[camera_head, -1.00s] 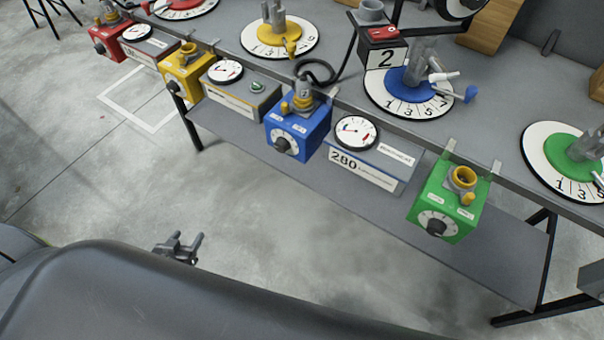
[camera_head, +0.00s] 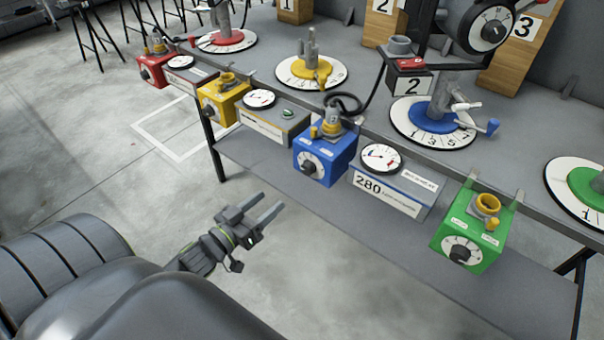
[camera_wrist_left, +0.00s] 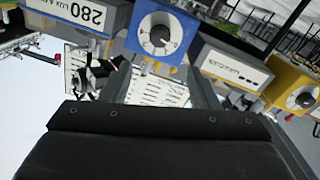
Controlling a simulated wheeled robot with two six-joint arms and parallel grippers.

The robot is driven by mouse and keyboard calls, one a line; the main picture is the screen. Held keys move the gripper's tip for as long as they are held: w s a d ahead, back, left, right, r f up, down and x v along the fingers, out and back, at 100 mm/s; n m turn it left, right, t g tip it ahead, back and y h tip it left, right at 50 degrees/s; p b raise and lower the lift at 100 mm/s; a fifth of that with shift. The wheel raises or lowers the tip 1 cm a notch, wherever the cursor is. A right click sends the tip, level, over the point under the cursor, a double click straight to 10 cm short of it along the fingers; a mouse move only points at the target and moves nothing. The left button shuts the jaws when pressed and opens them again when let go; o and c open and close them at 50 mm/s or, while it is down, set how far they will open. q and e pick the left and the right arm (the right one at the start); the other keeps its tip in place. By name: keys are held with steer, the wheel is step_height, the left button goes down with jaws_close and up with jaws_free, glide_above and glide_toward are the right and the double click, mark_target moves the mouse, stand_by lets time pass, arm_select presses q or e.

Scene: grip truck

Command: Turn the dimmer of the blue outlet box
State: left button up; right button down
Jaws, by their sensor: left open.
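The blue outlet box (camera_head: 327,157) hangs at the front edge of the bench, with a plug in its top. Its dimmer (camera_head: 308,167) is a dark round knob on a white dial on the front face. In the left wrist view the box (camera_wrist_left: 178,55) is at the top centre, upside down, with the dimmer (camera_wrist_left: 160,36) facing the camera. My left gripper (camera_head: 276,209) is open and empty, in front of the bench, below and left of the box and apart from it. My right gripper is not in view.
A yellow box (camera_head: 222,101) and a red box (camera_head: 153,70) hang to the left, a green box (camera_head: 470,233) to the right. A meter marked 280 (camera_head: 392,192) stands right beside the blue box. A lower shelf (camera_head: 270,160) runs under the bench. Open floor lies in front.

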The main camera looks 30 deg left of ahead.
mark_target(305, 171)
arm_select(q)
steer(key=w+p, duration=0.1)
steer(key=w, duration=0.3)
steer(key=w+d+p, duration=0.1)
steer(key=w, duration=0.3)
steer(key=w+p, duration=0.1)
steer(key=w, duration=0.3)
steer(key=shift+w+d, duration=0.35)
steer(key=shift+w, duration=0.05)
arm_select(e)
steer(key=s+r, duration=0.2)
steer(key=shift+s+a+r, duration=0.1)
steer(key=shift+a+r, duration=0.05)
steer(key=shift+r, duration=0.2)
arm_select(q)
steer(key=c, duration=1)
